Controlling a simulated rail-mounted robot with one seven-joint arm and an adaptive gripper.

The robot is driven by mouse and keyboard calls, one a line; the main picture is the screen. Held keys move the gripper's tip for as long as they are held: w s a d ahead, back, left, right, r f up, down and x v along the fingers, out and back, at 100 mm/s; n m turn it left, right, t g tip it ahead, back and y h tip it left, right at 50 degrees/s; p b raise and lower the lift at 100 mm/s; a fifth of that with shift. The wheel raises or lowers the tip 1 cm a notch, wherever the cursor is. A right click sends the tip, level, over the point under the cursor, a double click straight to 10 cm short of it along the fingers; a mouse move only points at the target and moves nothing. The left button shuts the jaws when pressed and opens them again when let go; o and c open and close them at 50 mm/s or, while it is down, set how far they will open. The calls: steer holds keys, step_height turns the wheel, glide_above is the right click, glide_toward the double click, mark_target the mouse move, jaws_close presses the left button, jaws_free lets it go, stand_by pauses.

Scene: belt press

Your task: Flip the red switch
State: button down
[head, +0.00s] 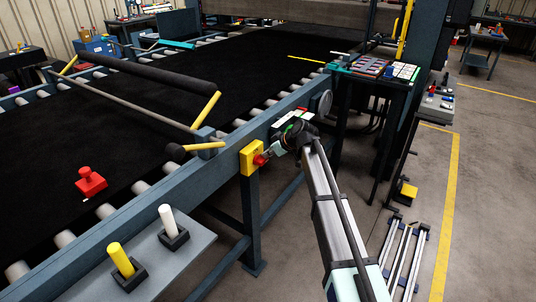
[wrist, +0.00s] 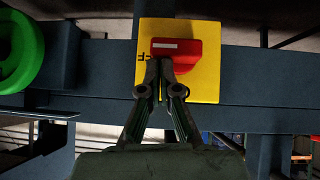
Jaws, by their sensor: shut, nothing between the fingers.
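The red switch (wrist: 186,47) sits on a yellow plate (wrist: 200,88) on the blue frame. In the wrist view its handle lies level, with a white line on its left part. In the head view the yellow plate (head: 249,158) is on the near side of the conveyor, and the red switch (head: 260,160) faces my gripper (head: 268,154). In the wrist view my gripper (wrist: 160,66) is shut and empty, with its fingertips at the lower left edge of the red handle. I cannot tell whether they touch it. Part of a dark letter shows left of the fingertips.
A green round part (wrist: 18,50) is left of the plate in the wrist view. The conveyor's blue side rail (head: 190,178) runs behind the switch. A grey shelf (head: 180,250) with yellow and white levers is at the lower left.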

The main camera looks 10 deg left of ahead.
steer(key=w+a+r+b+v, duration=0.1)
steer(key=r+v, duration=0.1)
steer(key=v, duration=1.1)
steer(key=shift+w+a, duration=0.25)
steer(key=shift+a, duration=0.1)
steer(key=s+d+f+m+g+h, duration=0.15)
steer(key=s+d+f+m, duration=0.4)
steer(key=f, duration=0.85)
steer(key=s+d+f+m+g+h, duration=0.1)
steer(key=s+d+f+m+h, duration=0.15)
steer(key=s+d+f, duration=0.9)
steer(key=s+d+f+m+g+h, duration=0.1)
steer(key=s+d+f+m+h, duration=0.3)
steer(key=f, duration=1.2)
steer(key=s+d+f+g, duration=0.2)
steer(key=s+d+f, duration=0.2)
steer(key=s, duration=0.9)
steer(key=s+d+f+m+g, duration=0.1)
steer(key=s+d+f, duration=0.3)
steer(key=s, duration=1)
steer(key=s+d+f+m+g, duration=0.1)
steer(key=s+d+f+g, duration=0.2)
steer(key=s+f, duration=0.6)
steer(key=s+g, duration=0.1)
steer(key=s, duration=0.3)
steer(key=shift+s+d+f, duration=0.2)
steer(key=shift+s+d, duration=0.15)
steer(key=shift+d, duration=0.05)
